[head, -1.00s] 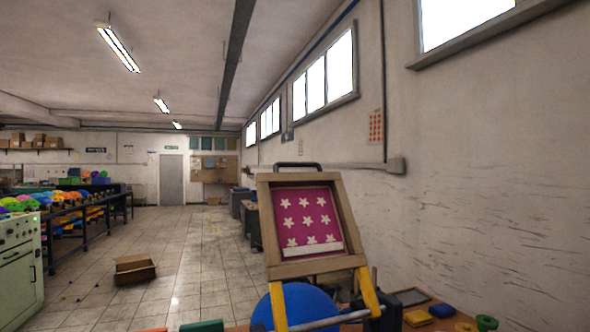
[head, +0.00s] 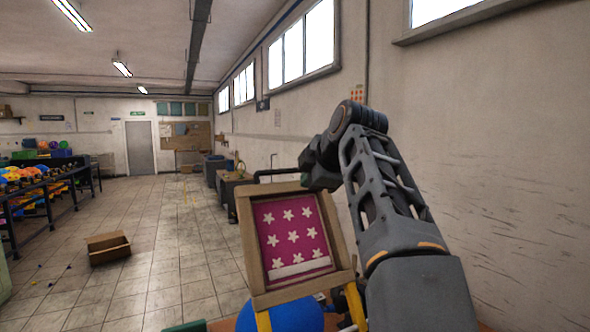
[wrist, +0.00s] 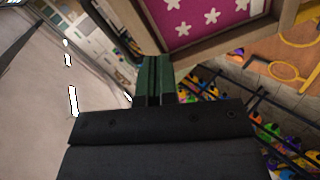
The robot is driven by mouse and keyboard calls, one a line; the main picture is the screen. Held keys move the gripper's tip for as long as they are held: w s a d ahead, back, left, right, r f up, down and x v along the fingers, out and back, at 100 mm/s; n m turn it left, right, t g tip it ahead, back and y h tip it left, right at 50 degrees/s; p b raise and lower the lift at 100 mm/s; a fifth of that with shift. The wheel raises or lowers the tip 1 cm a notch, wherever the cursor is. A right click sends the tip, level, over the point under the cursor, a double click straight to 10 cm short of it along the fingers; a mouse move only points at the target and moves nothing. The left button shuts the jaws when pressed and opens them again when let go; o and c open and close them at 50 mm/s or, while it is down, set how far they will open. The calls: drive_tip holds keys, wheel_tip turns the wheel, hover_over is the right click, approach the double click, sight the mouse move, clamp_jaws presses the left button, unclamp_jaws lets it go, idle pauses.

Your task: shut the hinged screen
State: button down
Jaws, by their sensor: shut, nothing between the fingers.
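The hinged screen (head: 292,236) is a wooden frame with magenta mesh and white stars. It stands raised and tilted back above the table on yellow hinge arms, with a dark bar handle along its top edge. My gripper (wrist: 153,78) is shut and empty, its green fingers together. In the wrist view, the screen's frame (wrist: 232,42) is just beyond and to the right of the fingertips. In the head view, my wrist and gripper are at the screen's upper right corner; whether they touch it I cannot tell.
A blue balloon (head: 290,316) sits below the raised screen. The wall rises on the right.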

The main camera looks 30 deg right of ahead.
wheel_tip(320, 180, up, 5)
drive_tip(key=d+n, duration=0.2)
drive_tip(key=t+p, duration=0.1)
drive_tip(key=p, duration=0.2)
approach(292, 182)
drive_tip(key=shift+n, duration=0.4)
drive_tip(key=shift+x, duration=3.8)
